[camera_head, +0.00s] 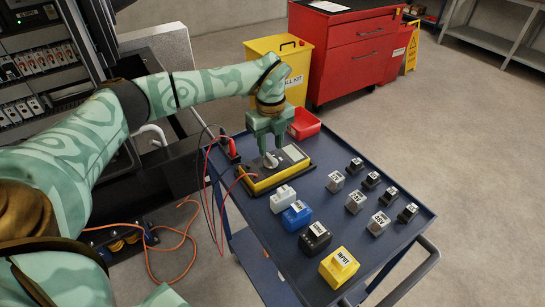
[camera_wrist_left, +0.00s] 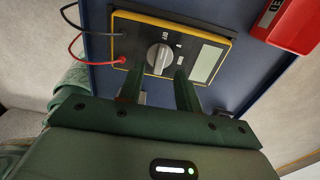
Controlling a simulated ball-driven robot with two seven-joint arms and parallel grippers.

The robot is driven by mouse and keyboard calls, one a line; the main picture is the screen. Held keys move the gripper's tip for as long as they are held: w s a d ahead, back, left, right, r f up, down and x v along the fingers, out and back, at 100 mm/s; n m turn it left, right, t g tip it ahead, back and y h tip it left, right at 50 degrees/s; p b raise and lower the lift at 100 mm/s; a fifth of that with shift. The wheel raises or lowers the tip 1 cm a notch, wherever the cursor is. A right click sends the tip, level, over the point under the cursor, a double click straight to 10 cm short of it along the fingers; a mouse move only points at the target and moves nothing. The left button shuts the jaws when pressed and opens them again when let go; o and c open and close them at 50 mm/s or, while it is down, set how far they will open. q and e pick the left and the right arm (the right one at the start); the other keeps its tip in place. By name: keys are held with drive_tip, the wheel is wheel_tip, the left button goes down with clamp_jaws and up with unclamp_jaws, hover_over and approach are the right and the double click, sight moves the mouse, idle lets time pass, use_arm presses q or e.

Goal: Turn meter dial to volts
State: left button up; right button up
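The yellow-edged meter (camera_head: 270,179) lies on the blue cart top; it also shows in the left wrist view (camera_wrist_left: 122,42). Its round grey dial (camera_wrist_left: 159,57) has a light raised bar and printed marks around it, too small to read surely. The dial also shows in the head view (camera_head: 270,160). A pale display (camera_wrist_left: 207,63) sits beside it. My left gripper (camera_head: 269,147) points down over the meter at the dial. In the wrist view its two fingers (camera_wrist_left: 157,82) are apart with nothing between them, near the dial; contact cannot be told. My right gripper is not in view.
Red and black leads (camera_head: 212,150) run from the meter's left side. A red bin (camera_head: 304,124) stands behind it. White, blue, black and yellow labelled blocks (camera_head: 340,266) and smaller grey and black ones (camera_head: 379,222) stand on the cart (camera_head: 285,245) to the right and front.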

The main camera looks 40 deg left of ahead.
sight(270, 157)
use_arm(q)
wheel_tip(270, 157, down, 4)
drive_tip(key=shift+f+b, duration=0.1)
drive_tip(key=shift+b, duration=0.35)
clamp_jaws()
